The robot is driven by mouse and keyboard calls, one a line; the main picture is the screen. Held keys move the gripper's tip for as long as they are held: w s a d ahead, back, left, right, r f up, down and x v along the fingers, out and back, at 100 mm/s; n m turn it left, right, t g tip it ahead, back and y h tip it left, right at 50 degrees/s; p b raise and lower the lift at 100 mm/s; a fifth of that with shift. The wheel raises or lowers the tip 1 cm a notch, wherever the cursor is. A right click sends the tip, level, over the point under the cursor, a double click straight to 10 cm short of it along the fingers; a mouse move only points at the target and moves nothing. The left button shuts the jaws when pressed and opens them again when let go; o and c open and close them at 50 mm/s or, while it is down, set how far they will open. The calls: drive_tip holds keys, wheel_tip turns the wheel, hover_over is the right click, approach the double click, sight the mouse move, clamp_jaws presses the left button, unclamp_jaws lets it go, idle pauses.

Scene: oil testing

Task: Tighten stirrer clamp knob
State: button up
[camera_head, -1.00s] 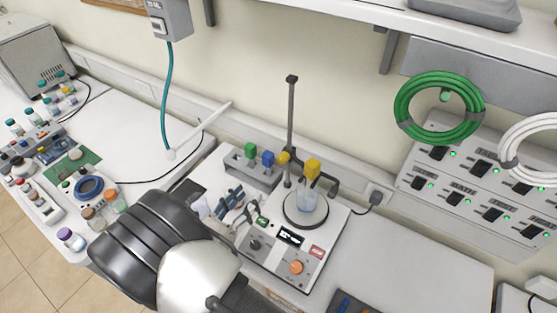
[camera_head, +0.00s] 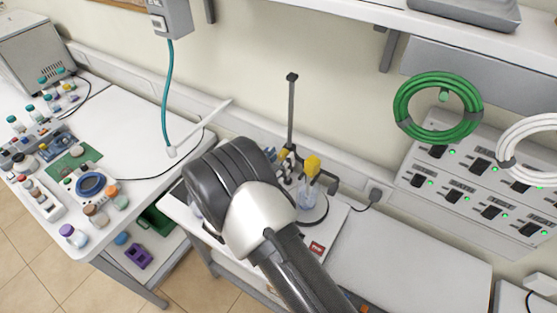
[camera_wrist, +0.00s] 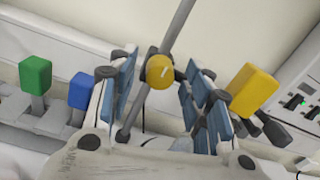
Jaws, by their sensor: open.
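The yellow clamp knob (camera_wrist: 160,71) sits on the stirrer's upright rod (camera_wrist: 174,32). In the wrist view it lies between my open gripper's (camera_wrist: 158,88) blue-padded fingers, with clear space on both sides. In the head view the knob (camera_head: 284,154) is a small yellow spot at the edge of my arm, partly hidden. A yellow block-shaped part (camera_head: 313,165) stands right of the rod, above a glass beaker (camera_head: 306,194) on the stirrer plate (camera_head: 319,213). My arm covers the stirrer's left side and most of its front panel.
A green block (camera_wrist: 35,74) and a blue block (camera_wrist: 82,90) stand on a rack left of my gripper. The yellow block (camera_wrist: 253,90) is close outside my right finger. A wall panel with switches (camera_head: 484,184) is at the right. The bench right of the stirrer is clear.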

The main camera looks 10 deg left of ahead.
drive_tip(key=c, duration=1.1)
drive_tip(key=shift+o, duration=0.2)
drive_tip(key=shift+m+b, duration=0.3)
drive_tip(key=shift+b, duration=0.1)
drive_tip(key=m+b, duration=0.1)
drive_tip(key=b, duration=0.1)
drive_tip(key=m+b, duration=0.2)
drive_tip(key=shift+f+m, duration=0.2)
drive_tip(key=shift+m, duration=0.1)
drive_tip(key=m+b, duration=0.5)
drive_tip(key=b, duration=0.2)
drive_tip(key=m+b, duration=0.5)
drive_tip(key=b, duration=0.3)
drive_tip(key=shift+d+f+m+b, duration=0.1)
drive_tip(key=shift+m+b, duration=0.2)
drive_tip(key=shift+b, duration=0.05)
drive_tip(key=m+b, duration=0.1)
drive_tip(key=b, duration=0.1)
drive_tip(key=m+b, duration=0.1)
drive_tip(key=b, duration=0.1)
drive_tip(key=shift+r+m+y+b, duration=0.2)
drive_tip(key=shift+m+y+b, duration=0.1)
drive_tip(key=shift+m+b, duration=0.1)
drive_tip(key=shift+r, duration=0.1)
